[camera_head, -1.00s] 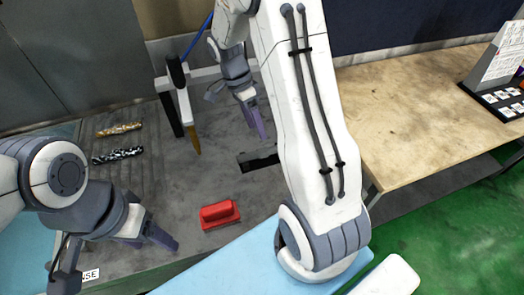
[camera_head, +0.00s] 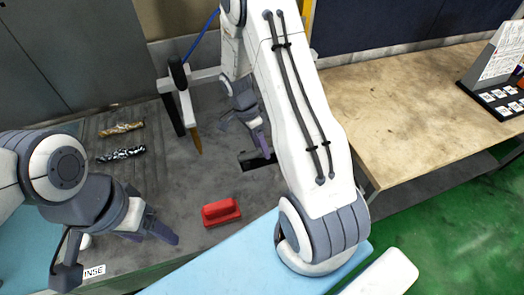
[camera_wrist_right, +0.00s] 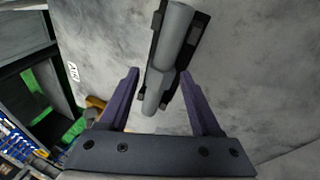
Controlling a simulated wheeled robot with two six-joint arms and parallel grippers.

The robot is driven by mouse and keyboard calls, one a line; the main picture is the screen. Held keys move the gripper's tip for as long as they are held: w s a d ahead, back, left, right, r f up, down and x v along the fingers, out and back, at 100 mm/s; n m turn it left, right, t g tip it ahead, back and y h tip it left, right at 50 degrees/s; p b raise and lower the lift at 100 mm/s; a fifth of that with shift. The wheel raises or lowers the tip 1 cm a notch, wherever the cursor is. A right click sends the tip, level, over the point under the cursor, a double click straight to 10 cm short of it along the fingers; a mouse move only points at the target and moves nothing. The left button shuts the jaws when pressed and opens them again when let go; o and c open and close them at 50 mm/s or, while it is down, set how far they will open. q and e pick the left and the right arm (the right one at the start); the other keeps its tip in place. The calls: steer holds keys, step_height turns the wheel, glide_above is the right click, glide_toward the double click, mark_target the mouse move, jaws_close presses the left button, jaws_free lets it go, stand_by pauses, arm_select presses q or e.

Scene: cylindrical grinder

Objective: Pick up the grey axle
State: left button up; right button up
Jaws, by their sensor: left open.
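The grey axle (camera_wrist_right: 175,32) is a stepped grey cylinder lying in a black holder (camera_wrist_right: 197,35) in the right wrist view. My right gripper (camera_wrist_right: 159,72) is open, with its purple fingers on either side of the axle's near end; I cannot tell whether they touch it. In the head view this gripper (camera_head: 259,142) is beside the black holder (camera_head: 250,166), and the axle is not discernible there. My left gripper (camera_head: 150,232) is open and empty over the near left of the grey worktop.
A red block (camera_head: 221,212) lies on the grey worktop (camera_head: 200,180). A gold rod (camera_head: 121,129) and a black-and-white rod (camera_head: 121,154) lie at its left. A brown-tipped probe (camera_head: 190,120) stands behind. A wooden table (camera_head: 410,110) is at the right.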

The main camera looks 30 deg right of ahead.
jaws_close()
stand_by(1.2)
